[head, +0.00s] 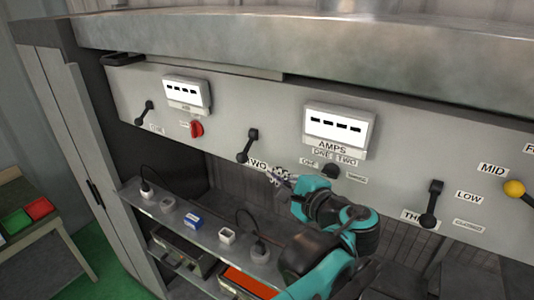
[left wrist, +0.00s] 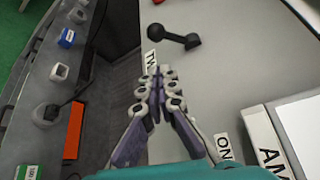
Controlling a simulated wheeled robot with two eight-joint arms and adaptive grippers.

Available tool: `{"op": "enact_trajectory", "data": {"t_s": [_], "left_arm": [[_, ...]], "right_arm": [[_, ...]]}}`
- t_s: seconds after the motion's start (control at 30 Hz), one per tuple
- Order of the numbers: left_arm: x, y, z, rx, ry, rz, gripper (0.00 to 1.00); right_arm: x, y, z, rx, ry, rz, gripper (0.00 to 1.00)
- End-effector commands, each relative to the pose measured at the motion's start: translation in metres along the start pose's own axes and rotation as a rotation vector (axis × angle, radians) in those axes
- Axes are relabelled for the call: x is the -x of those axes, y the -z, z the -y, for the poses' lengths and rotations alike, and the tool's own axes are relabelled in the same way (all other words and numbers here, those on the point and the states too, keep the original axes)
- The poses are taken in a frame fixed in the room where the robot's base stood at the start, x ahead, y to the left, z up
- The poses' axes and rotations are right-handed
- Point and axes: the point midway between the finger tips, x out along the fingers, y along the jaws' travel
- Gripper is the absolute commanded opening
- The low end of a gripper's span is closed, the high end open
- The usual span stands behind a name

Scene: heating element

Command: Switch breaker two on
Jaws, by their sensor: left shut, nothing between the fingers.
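The breaker two lever (head: 247,146) is a black handle with a ball end on the grey panel, above the label TWO (head: 257,164). Its ball end hangs down and slightly left. In the left wrist view the lever (left wrist: 175,37) lies beyond the fingertips, apart from them. My left gripper (head: 279,179) is below and right of the lever, its fingertips in front of the panel's lower edge. In the left wrist view its fingers (left wrist: 157,82) are together with nothing between them and partly cover the TWO label. My right gripper is not in view.
The AMPS meter (head: 337,127) is right of the lever, with a small dark knob (head: 331,171) under it. Lever one (head: 145,112), a red knob (head: 197,129) and lever three (head: 432,204) share the panel. A shelf with sockets (head: 227,237) runs below.

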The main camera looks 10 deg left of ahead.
Motion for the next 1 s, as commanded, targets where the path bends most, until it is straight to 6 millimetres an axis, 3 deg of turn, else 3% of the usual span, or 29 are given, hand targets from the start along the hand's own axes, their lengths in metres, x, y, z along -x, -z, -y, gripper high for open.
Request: {"op": "enact_trajectory", "data": {"t_s": [0.37, 0.8, 1.0], "left_arm": [[-0.003, 0.0, 0.0, 0.0, 0.0, 0.001, 0.0], [-0.074, -0.002, 0.001, 0.001, -0.001, 0.004, 0.0], [-0.096, -0.001, 0.001, 0.001, -0.001, 0.001, 0.0]], "right_arm": [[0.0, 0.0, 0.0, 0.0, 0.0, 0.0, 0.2], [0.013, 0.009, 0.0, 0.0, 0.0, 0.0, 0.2], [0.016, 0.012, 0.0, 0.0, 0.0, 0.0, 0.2]]}}
